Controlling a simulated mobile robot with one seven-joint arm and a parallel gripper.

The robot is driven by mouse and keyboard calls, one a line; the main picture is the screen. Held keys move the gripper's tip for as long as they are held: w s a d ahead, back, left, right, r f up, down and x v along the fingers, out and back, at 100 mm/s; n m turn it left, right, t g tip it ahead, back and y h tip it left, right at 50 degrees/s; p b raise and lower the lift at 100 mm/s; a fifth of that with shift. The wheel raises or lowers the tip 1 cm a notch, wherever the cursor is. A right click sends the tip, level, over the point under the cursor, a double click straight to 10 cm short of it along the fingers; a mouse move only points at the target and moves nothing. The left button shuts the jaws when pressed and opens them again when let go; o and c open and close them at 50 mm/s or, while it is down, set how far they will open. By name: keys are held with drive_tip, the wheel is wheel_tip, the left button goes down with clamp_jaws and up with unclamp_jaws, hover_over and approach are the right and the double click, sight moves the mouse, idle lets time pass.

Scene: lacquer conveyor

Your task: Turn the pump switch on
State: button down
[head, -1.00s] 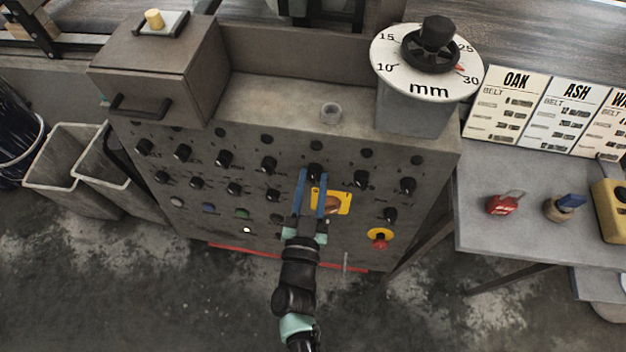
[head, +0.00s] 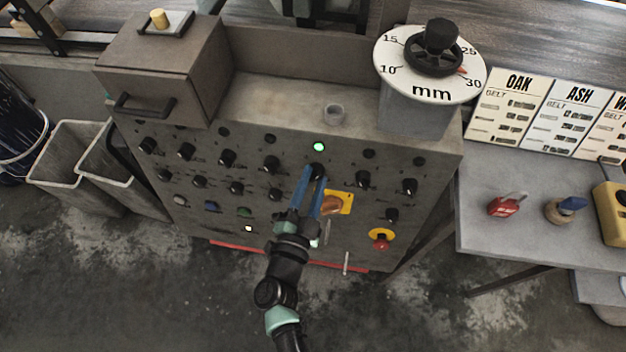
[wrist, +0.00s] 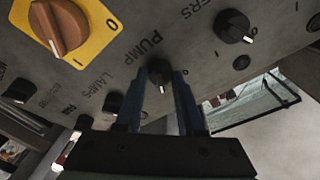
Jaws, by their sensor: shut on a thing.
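The pump switch (wrist: 160,75) is a black rotary knob with a pale pointer line, beside the label PUMP in the wrist view. My gripper (wrist: 165,84) has its two blue fingers closed on either side of this knob. In the head view the knob (head: 316,170) shows at the tips of my gripper (head: 314,174), partly hidden by the fingers. A green lamp (head: 319,146) glows just above it on the grey control panel (head: 300,240).
A yellow plate with an orange-brown rotary switch (head: 331,205) sits close to the right of my fingers. More black knobs (head: 362,179) surround the pump switch. A red emergency button (head: 381,242) is lower right. A red padlock (head: 506,205) lies on the side table.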

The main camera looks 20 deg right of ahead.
idle(0.4)
drive_tip(key=c, duration=0.5)
unclamp_jaws()
drive_tip(key=shift+s, duration=0.1)
drive_tip(key=v, duration=1.2)
drive_tip(key=shift+s+a+r, duration=0.1)
drive_tip(key=shift+s+a, duration=0.2)
